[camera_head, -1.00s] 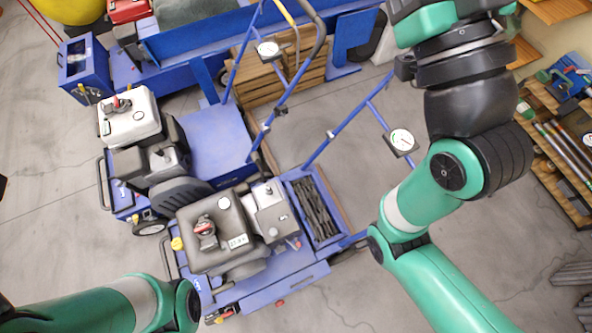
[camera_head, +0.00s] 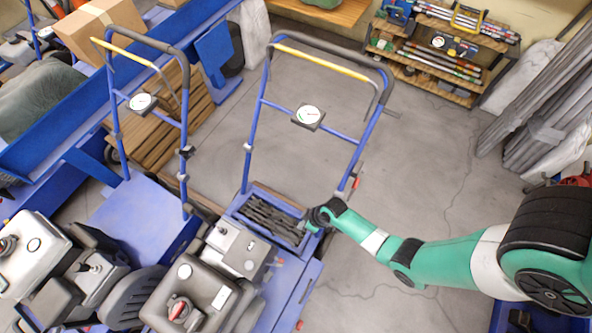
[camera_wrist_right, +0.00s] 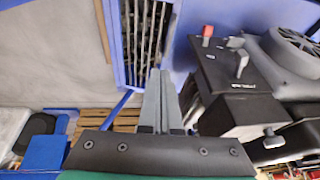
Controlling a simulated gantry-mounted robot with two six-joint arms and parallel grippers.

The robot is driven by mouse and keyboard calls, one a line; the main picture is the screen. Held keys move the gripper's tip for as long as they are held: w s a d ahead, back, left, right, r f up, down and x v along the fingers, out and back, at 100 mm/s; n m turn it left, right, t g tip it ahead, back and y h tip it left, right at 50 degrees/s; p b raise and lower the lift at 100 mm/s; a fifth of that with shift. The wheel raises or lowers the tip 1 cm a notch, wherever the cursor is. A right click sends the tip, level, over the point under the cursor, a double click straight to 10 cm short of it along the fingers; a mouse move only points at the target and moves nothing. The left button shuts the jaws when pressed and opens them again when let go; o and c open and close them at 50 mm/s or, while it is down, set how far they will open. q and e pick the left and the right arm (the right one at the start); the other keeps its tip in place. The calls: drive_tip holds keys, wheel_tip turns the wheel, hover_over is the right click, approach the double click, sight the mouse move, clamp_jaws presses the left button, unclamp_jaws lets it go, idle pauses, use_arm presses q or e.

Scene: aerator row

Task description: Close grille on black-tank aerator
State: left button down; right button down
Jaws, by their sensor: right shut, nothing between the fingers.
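The black-tank aerator (camera_head: 240,305) stands at the bottom centre of the head view, with its dark tank (camera_head: 188,292) and red-knobbed cap. Its blue-framed bay (camera_head: 246,203) shows dark, bar-like parts (camera_head: 270,217); I cannot tell whether these are the grille or tines beneath it. My right gripper (camera_head: 312,225) is at the bay's right end, small and partly hidden by its wrist. In the right wrist view my right gripper (camera_wrist_right: 158,85) is shut and empty, its fingertips overlapping the near end of the barred bay (camera_wrist_right: 148,40). Contact is unclear. My left gripper is out of view.
The aerator's blue handle (camera_head: 330,140) with a gauge (camera_head: 308,115) rises behind the bay. A white-tank aerator (camera_head: 30,250) stands close on the left. Shelves (camera_head: 430,50) and grey bundles (camera_head: 540,110) stand far right. The floor (camera_head: 420,150) between is open.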

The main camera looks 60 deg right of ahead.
drive_tip(key=a+f+b, duration=0.1)
drive_tip(key=f+b, duration=0.3)
drive_tip(key=a+f+b, duration=0.1)
drive_tip(key=f+b, duration=0.3)
drive_tip(key=f, duration=0.1)
drive_tip(key=a+f+b, duration=0.1)
drive_tip(key=f+b, duration=0.3)
drive_tip(key=f, duration=0.1)
drive_tip(key=shift+w+a, duration=0.15)
drive_tip(key=shift+w, duration=0.25)
drive_tip(key=shift+a+f+b, duration=0.25)
drive_tip(key=shift+f+b, duration=0.1)
drive_tip(key=shift+b, duration=0.05)
